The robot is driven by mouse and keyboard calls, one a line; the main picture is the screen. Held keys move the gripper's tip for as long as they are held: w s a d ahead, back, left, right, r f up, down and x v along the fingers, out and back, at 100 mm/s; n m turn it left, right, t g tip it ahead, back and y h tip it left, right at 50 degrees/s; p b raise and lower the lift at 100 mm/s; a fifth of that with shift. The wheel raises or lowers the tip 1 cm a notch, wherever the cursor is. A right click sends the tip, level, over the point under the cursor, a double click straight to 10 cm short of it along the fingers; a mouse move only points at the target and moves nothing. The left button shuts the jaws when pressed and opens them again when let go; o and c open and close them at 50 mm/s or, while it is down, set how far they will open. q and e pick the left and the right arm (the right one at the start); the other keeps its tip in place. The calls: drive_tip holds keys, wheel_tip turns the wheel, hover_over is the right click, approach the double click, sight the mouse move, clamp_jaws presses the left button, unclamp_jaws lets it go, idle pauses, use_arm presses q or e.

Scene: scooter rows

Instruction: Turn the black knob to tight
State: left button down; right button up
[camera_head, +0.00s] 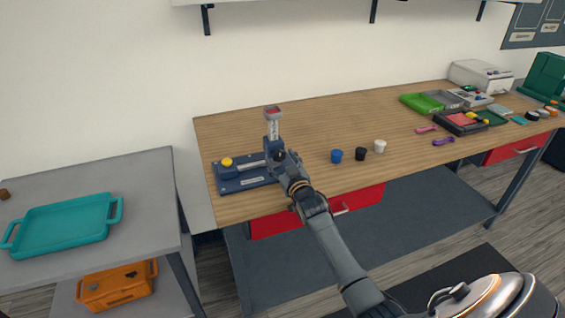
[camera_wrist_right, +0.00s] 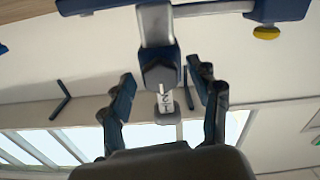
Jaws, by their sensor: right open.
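A blue fixture (camera_head: 228,184) stands on the left end of the wooden table, with a yellow knob (camera_head: 227,162) and an upright post topped by a marked gauge (camera_head: 273,128). My right gripper (camera_head: 282,163) is at the post's lower part and hides much of it in the head view. In the right wrist view, the dark faceted knob (camera_wrist_right: 160,75) sits between the two spread fingers of the right gripper (camera_wrist_right: 164,82), with visible space on both sides. Its tight marking cannot be read. My left gripper is not in view.
Blue (camera_head: 336,156), black (camera_head: 360,154) and white (camera_head: 380,146) caps stand right of the fixture. Trays and tools, including a green tray (camera_head: 416,101), lie at the far right. A teal tray (camera_head: 62,224) rests on the grey side table. The table's back middle is clear.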

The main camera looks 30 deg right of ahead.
drive_tip(key=v, duration=1.2)
